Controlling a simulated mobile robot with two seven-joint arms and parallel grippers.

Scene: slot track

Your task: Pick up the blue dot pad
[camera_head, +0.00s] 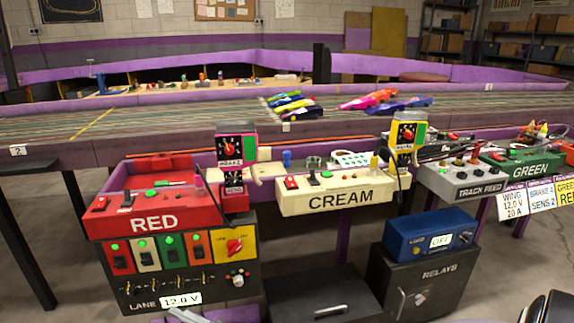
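A small white pad with rows of small blue-green dots (355,159) lies flat on the ledge behind the cream control box, right of centre. It is small in the picture, so the exact dot colour is hard to tell. Both of my grippers are far from it. A pale grey piece at the bottom edge, left of centre, looks like the tip of my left gripper (188,315); most of it is cut off. A dark rounded part at the bottom right corner seems to be of my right arm, and no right fingers show.
The CREAM box (338,196) stands in front of the pad, between two upright controllers (236,160) (405,142). A blue cylinder (287,158) and a yellow piece (374,166) are near the pad. The RED box (150,216) and black cabinets (325,294) fill the foreground.

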